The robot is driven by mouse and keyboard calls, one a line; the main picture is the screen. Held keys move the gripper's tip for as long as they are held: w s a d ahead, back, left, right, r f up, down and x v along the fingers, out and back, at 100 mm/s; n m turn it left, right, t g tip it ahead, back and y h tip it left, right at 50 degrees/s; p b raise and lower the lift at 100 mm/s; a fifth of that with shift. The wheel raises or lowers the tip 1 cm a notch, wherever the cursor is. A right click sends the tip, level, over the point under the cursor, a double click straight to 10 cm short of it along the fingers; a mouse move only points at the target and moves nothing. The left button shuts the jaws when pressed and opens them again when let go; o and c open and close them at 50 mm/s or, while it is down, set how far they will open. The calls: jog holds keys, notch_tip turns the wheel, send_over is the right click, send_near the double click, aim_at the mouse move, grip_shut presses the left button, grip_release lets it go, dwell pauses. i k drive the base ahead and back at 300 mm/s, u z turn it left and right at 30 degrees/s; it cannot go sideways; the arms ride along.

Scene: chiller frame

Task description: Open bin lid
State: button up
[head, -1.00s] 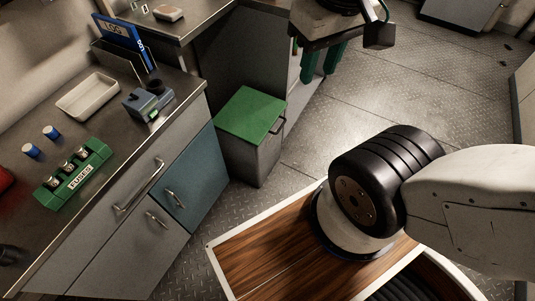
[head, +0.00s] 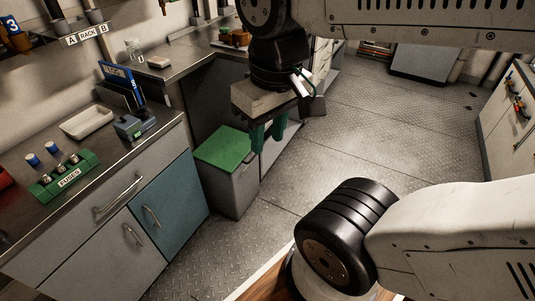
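The bin (head: 232,188) is a grey box with a flat green lid (head: 222,149), standing on the floor at the end of the counter. Its lid lies shut. My gripper (head: 267,140) points down at the bin's right edge in the picture, with two green fingers apart and nothing seen between them. The fingers overlap the lid's right corner in the view, and I cannot tell whether they touch it. The lid's handle is mostly hidden behind the fingers.
A counter with grey and teal doors (head: 168,205) stands left of the bin, carrying a green fuse block (head: 64,176) and a white tray (head: 87,122). Bare metal floor (head: 340,140) lies to the right. Another cabinet (head: 508,135) stands at the far right.

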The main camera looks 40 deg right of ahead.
aim_at(228, 147)
jog(key=z, duration=0.8)
jog(key=i, duration=0.7)
jog(key=z, duration=0.7)
jog(key=i, duration=0.4)
jog(key=z, duration=0.1)
